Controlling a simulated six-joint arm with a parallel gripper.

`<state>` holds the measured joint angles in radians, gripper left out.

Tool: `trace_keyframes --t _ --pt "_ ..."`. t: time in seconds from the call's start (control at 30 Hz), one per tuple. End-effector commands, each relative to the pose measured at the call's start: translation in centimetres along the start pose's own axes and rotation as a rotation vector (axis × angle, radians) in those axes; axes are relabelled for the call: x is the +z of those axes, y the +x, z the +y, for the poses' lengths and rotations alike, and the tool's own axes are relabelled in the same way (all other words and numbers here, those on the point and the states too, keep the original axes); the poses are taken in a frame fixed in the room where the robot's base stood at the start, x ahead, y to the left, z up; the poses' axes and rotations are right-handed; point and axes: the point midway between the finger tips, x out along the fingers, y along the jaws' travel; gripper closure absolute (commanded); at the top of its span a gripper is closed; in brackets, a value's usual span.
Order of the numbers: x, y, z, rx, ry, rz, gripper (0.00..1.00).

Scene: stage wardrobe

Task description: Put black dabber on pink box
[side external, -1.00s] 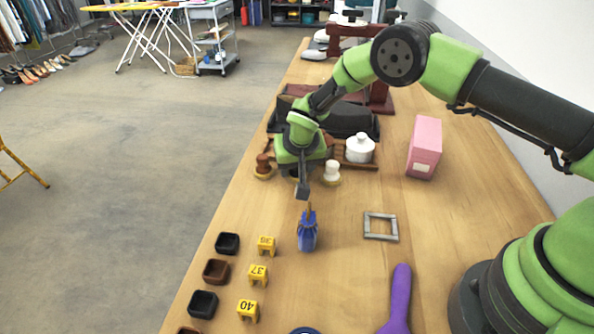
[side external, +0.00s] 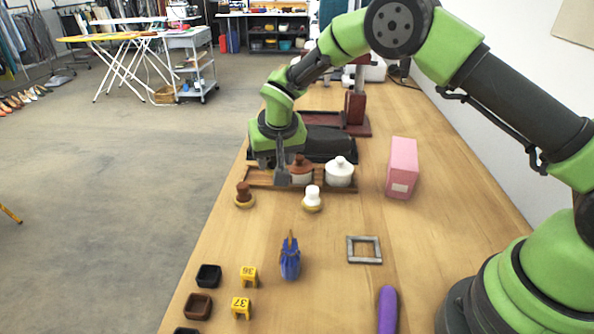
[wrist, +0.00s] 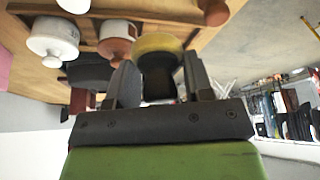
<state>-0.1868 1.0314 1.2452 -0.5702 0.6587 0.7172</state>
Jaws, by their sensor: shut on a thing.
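My gripper (wrist: 160,85) is shut on the black dabber (wrist: 158,82) in the wrist view. Its dark handle sits between the two fingers, with its round yellow pad (wrist: 158,43) beyond the fingertips. In the side view my gripper (side external: 283,178) is raised over the left part of the wooden tray, and the dabber is hidden behind the gripper. The pink box (side external: 402,166) stands upright on the table to the right of the gripper, beyond the white jar, with nothing on its top.
A brown dabber (side external: 244,194) and a white dabber (side external: 312,198) stand in front of the tray (side external: 263,178). A brown-lidded jar (side external: 300,172) and white jar (side external: 340,172) lie between gripper and box. A blue pouch (side external: 290,258) and grey frame (side external: 364,250) are nearer.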

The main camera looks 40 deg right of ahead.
Motion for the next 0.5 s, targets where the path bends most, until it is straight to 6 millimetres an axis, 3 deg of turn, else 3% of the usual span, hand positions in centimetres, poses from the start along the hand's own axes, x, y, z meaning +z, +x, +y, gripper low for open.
trace_keyframes --t 0.17,0.27,0.37,0.5 --pt "-0.5 -0.9 0.4 0.002 0.005 -0.001 0.75" --pt "-1.4 -1.2 2.1 0.010 0.029 -0.002 0.75" --pt "-2.7 -1.7 5.7 0.026 0.071 -0.006 0.75" --pt "-4.4 -3.2 12.9 0.057 0.155 -0.008 0.75"
